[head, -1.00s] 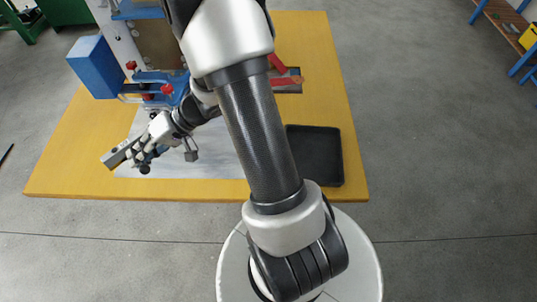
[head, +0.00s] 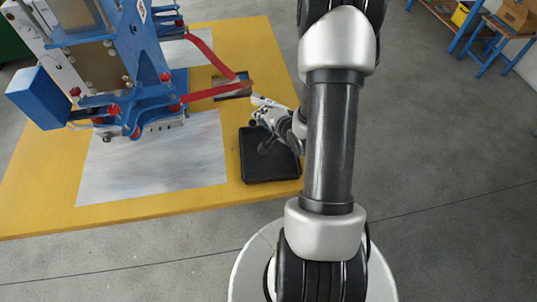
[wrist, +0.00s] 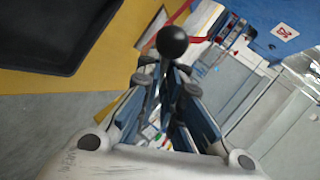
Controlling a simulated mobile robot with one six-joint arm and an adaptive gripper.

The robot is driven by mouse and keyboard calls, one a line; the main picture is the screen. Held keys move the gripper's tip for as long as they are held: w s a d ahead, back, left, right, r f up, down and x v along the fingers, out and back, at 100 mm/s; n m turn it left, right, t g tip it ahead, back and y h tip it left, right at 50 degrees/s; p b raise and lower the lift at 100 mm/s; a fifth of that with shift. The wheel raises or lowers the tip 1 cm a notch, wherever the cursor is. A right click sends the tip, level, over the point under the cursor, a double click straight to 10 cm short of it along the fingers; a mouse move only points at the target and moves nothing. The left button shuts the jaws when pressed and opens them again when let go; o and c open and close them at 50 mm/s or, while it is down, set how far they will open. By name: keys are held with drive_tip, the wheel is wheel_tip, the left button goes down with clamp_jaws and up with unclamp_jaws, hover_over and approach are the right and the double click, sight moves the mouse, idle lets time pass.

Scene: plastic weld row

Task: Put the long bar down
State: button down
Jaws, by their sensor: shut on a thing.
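My gripper (head: 263,116) is at the right side of the yellow table, by the back edge of the black tray in the head view. It is shut on the long bar, whose pale grey end (head: 267,101) shows at the fingers. The bar is held up, and its gap to the tray is hard to judge. In the wrist view my gripper's fingers (wrist: 168,78) close together, with a round black knob (wrist: 172,42) showing at their tips. Most of the bar is hidden there.
The black tray (head: 249,170) lies on the table (head: 140,207); it also shows in the wrist view (wrist: 50,52). A blue press (head: 140,60) with red-tipped clamps and red strips (head: 207,91) stands left. A pale sheet (head: 150,165) lies before it. A workbench stands far right.

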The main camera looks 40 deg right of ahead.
drive_tip(key=s+d+f+m, duration=0.1)
drive_tip(key=s+d, duration=0.1)
drive_tip(key=b, duration=0.5)
hover_over(270, 158)
drive_tip(key=shift+h, duration=0.4)
wheel_tip(270, 158, down, 15)
drive_tip(key=shift+w+d+r, duration=0.1)
drive_tip(key=shift+f+b, duration=0.85)
drive_tip(key=shift+f, duration=1.45)
drive_tip(key=shift+f, duration=0.2)
drive_tip(key=c, duration=2)
unclamp_jaws()
drive_tip(key=shift+c, duration=0.2)
